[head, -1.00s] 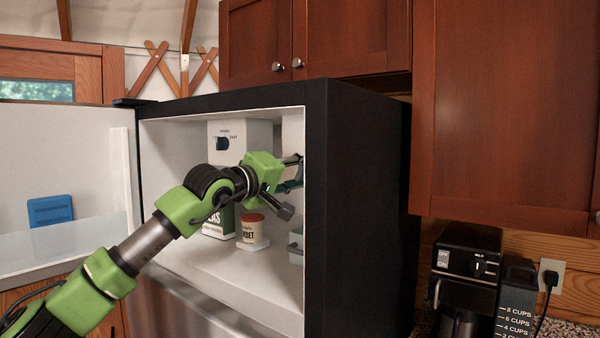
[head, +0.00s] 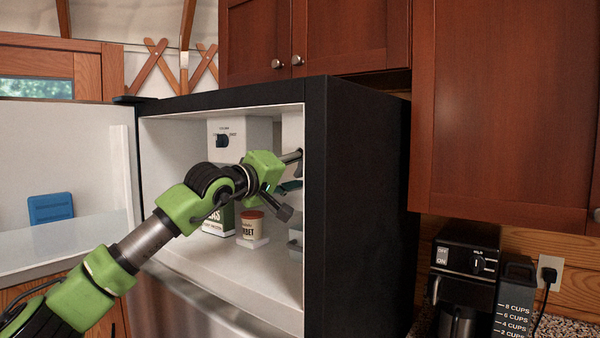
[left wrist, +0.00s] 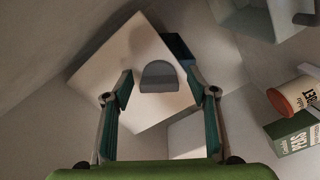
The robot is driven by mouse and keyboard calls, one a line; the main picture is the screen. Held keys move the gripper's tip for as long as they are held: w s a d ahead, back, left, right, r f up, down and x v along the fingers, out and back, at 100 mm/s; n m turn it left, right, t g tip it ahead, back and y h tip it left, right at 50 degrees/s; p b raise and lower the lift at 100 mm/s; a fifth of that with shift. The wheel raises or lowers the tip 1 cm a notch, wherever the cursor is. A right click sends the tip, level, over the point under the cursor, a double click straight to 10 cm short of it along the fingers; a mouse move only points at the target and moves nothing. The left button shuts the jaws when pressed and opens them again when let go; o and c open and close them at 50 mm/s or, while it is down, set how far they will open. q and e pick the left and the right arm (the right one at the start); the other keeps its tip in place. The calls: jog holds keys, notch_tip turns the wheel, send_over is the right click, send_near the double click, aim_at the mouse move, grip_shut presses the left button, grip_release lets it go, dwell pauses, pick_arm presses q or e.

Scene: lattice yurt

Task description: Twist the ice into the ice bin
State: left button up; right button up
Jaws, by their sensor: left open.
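My left gripper (head: 297,172) reaches into the open freezer compartment, close to its right side wall. In the left wrist view the left gripper (left wrist: 162,118) is open, its teal-padded fingers apart and empty. A pale tilted panel with a grey rounded knob (left wrist: 158,77) lies ahead, the knob in line with the gap between the fingers. A dark blue piece (left wrist: 179,48) shows behind the panel. A grey open container (left wrist: 258,22), likely the ice bin, is at the upper right; its edge shows in the head view (head: 295,240). No ice is visible. My right gripper is not in view.
A sorbet tub (head: 250,229) and a green peas box (head: 218,221) stand on the freezer floor below my arm. A dial box (head: 240,135) is on the back wall. The open door (head: 65,150) is at left. A coffee maker (head: 466,270) stands outside at right.

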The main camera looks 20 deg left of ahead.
pick_arm(q)
jog(key=shift+a, duration=0.1)
jog(key=v, duration=1.2)
